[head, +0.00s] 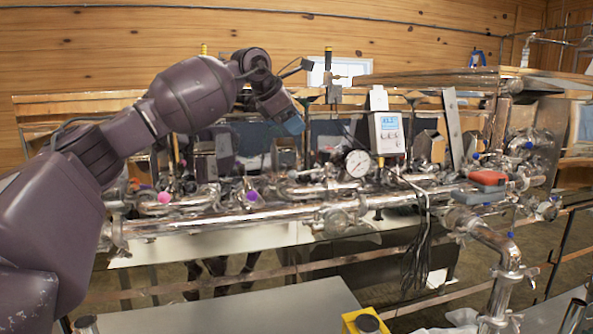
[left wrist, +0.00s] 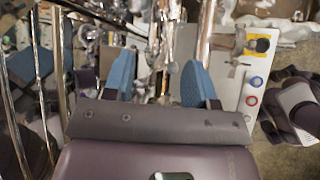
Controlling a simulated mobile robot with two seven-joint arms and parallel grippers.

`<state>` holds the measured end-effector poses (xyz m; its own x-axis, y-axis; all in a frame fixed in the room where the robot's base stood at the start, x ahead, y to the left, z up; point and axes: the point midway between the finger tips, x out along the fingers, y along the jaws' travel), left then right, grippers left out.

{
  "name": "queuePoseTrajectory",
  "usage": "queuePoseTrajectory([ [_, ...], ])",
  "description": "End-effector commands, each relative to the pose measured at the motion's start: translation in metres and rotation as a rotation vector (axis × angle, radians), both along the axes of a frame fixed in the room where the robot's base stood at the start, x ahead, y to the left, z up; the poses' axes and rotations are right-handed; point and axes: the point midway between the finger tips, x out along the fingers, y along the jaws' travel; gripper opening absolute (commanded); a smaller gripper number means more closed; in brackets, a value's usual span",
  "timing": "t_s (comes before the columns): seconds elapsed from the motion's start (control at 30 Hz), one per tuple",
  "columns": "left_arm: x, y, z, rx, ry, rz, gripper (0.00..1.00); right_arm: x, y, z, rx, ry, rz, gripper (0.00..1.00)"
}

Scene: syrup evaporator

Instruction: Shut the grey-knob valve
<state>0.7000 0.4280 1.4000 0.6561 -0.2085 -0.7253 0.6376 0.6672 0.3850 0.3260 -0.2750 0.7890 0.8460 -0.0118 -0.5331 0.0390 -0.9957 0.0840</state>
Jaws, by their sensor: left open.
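My left gripper (head: 292,123) is raised in front of the evaporator's back part, above the pipework, with its blue fingertips pointing down. In the left wrist view the two blue fingers (left wrist: 158,84) stand apart with nothing held between them; blurred metal pipes show beyond. I cannot pick out a grey-knob valve for certain. Along the evaporator's pipe (head: 215,222) I see valves with a pink knob (head: 165,197), a purple knob (head: 252,196) and blue knobs, one of them at the right elbow (head: 511,234). My right gripper is not in view.
A round dial gauge (head: 358,163) and a white-faced controller box (head: 389,133) stand mid-evaporator. A red-and-grey device (head: 487,178) rests on the pipe at right, and black cables (head: 418,255) hang down. A pale bench top (head: 235,312) and yellow box (head: 352,320) are in front.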

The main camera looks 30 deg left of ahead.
Motion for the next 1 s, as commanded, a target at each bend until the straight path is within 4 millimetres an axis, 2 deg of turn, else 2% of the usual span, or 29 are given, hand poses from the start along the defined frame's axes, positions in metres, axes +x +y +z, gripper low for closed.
queuePoseTrajectory([
  [0.2, -0.03, 0.017, -0.024, 0.033, 0.258, 0.14, 0.52, 0.0, 0.0, 0.0, 0.0, -0.001, 0.0, 0.61],
  [0.37, -0.04, 0.021, -0.03, 0.024, 0.336, 0.205, 0.52, -0.002, 0.0, -0.001, -0.001, 0.004, -0.001, 0.61],
  [0.57, -0.034, 0.02, -0.042, 0.014, 0.335, 0.214, 0.52, -0.008, -0.002, -0.003, -0.001, 0.014, -0.004, 0.61],
  [1.0, -0.005, 0.013, -0.106, 0.013, 0.334, 0.213, 0.52, -0.006, -0.002, -0.001, -0.002, 0.009, -0.002, 0.61],
])
